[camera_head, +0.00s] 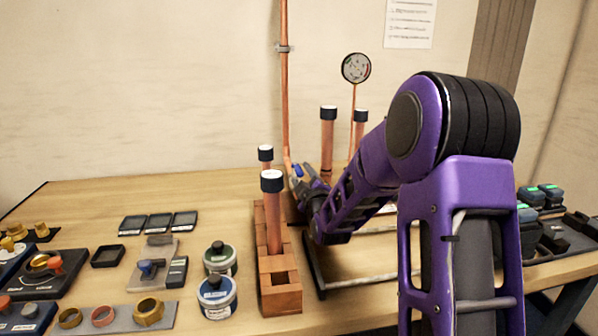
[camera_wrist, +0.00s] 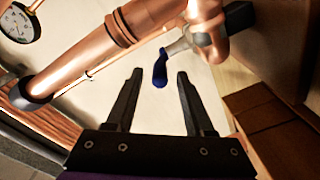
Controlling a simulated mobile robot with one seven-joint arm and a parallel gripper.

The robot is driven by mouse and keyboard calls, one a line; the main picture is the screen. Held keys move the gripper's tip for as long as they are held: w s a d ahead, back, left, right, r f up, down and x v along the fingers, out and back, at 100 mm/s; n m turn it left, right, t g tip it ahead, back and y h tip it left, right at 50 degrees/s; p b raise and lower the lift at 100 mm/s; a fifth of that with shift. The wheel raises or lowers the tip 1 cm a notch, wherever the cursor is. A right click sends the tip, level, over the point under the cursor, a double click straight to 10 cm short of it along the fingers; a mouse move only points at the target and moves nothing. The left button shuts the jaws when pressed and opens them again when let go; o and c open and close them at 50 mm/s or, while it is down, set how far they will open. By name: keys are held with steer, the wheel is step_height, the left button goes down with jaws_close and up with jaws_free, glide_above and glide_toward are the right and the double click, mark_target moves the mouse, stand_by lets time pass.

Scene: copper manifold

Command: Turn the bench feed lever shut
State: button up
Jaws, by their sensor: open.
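The feed lever has a blue grip (camera_wrist: 160,70) on a grey stem that runs to a copper pipe fitting with a dark cap. In the wrist view the grip hangs between my two fingertips. My gripper (camera_wrist: 158,78) is open, with a finger on each side of the grip and a gap on both sides. I cannot tell whether the grip is in depth between the fingers or just beyond them. In the head view the blue grip (camera_head: 297,170) shows small by the vertical copper pipe, beside my gripper (camera_head: 303,184). My arm hides much of the pipework.
A wooden block rack (camera_head: 281,298) with capped copper tubes stands left of my arm. A pressure gauge (camera_head: 356,68) rises behind. Two round tins (camera_head: 217,297), black trays and brass rings lie on the bench's left. Dark devices with green tops (camera_head: 550,193) are at right.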

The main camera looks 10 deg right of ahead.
steer(key=shift+w+a, duration=0.15)
steer(key=shift+w, duration=1.85)
steer(key=shift+c, duration=0.2)
jaws_close()
